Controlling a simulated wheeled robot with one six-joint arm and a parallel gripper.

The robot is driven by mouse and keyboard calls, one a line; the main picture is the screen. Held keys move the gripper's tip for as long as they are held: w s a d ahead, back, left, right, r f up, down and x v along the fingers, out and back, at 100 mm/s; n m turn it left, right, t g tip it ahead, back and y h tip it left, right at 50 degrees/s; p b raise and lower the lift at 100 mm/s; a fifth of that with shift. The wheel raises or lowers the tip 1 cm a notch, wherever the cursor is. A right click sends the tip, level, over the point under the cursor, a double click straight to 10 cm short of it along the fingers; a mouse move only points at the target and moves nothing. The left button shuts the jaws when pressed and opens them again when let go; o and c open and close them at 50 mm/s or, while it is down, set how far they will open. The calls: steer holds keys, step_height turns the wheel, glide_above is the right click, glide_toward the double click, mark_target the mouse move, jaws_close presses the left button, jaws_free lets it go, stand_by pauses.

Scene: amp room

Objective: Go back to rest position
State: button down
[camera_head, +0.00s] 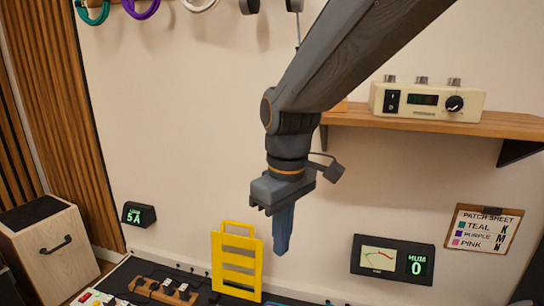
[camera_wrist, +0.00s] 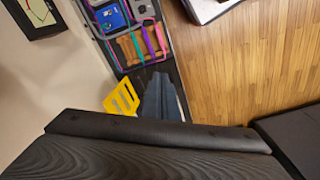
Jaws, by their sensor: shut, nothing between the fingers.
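My gripper (camera_head: 283,229) hangs from my grey arm in the middle of the head view, with its fingers together and pointing down. Nothing is held in it. It is in the air in front of the wall, just right of a yellow slotted frame (camera_head: 237,262) as the picture shows it. In the wrist view my fingers (camera_wrist: 161,98) show dark beside the yellow frame (camera_wrist: 122,97), apart from it as far as I can tell.
A wooden shelf (camera_head: 440,122) with a cream power unit (camera_head: 427,101) juts from the wall at right. A meter panel (camera_head: 392,259) and a patch sheet (camera_head: 482,229) are below it. A wooden box (camera_head: 47,248) stands at left. Cables (camera_head: 141,8) hang at the top.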

steer(key=s+d+f+m, duration=0.2)
steer(key=s+d+m, duration=0.1)
steer(key=s, duration=0.3)
steer(key=s+d+f+m, duration=0.2)
steer(key=s, duration=0.5)
steer(key=d+r+m+p, duration=0.4)
steer(key=d+r+p, duration=0.8)
steer(key=p, duration=1)
steer(key=shift+d+r, duration=0.2)
steer(key=shift+r, duration=1.5)
